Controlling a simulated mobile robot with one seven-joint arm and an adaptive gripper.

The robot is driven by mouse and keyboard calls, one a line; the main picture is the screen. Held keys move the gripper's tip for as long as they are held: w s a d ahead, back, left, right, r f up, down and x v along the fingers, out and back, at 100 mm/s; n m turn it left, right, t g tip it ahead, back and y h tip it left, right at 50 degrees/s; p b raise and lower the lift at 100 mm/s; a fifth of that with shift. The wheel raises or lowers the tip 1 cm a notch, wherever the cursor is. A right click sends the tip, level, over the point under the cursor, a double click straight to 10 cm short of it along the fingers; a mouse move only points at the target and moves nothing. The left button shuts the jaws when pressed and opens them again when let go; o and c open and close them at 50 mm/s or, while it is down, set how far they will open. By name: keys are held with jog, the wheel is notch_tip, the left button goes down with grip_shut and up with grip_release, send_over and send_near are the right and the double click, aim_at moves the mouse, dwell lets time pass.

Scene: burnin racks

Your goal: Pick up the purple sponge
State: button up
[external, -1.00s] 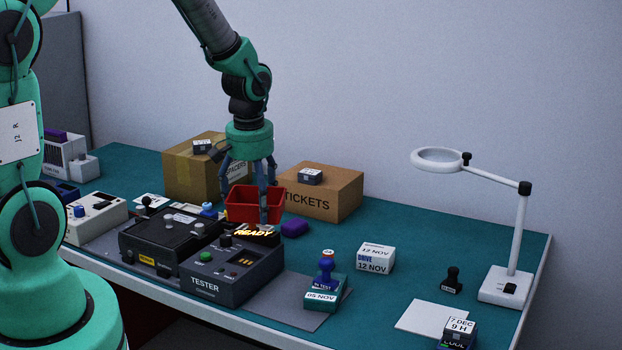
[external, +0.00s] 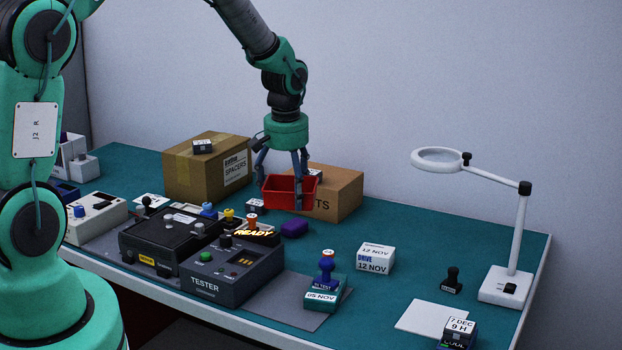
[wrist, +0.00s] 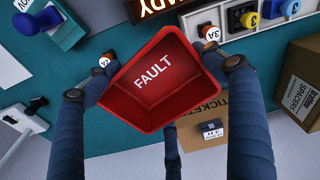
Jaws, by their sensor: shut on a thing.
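The purple sponge (external: 294,228) lies on the green table to the right of the lit READY sign, in front of the TICKETS box. My gripper (external: 283,187) is shut on a red bin (external: 284,196), held in the air above and behind the sponge. In the wrist view the red bin (wrist: 150,85) sits between the fingers (wrist: 157,80), and the word FAULT shows inside it. The sponge is not visible in the wrist view. The bin looks empty.
The SPACERS box (external: 190,170) and the TICKETS box (external: 342,197) stand behind. The tester (external: 232,272) and several stamps stand in front and left. A dated white block (external: 375,259) and magnifier lamp (external: 510,285) are to the right. Table between sponge and block is clear.

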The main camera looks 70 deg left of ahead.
jog(key=shift+f, duration=1.75)
jog(key=shift+f+b, duration=0.45)
jog(key=shift+f, duration=0.15)
jog(key=o, duration=1.7)
jog(key=shift+r, duration=0.15)
jog(key=shift+r+p, duration=0.4)
jog(key=shift+r, duration=0.45)
jog(key=r, duration=0.7)
jog(key=d+r, duration=0.1)
jog(key=r, duration=0.3)
jog(key=shift+s+r, duration=0.1)
jog(key=shift+s, duration=0.15)
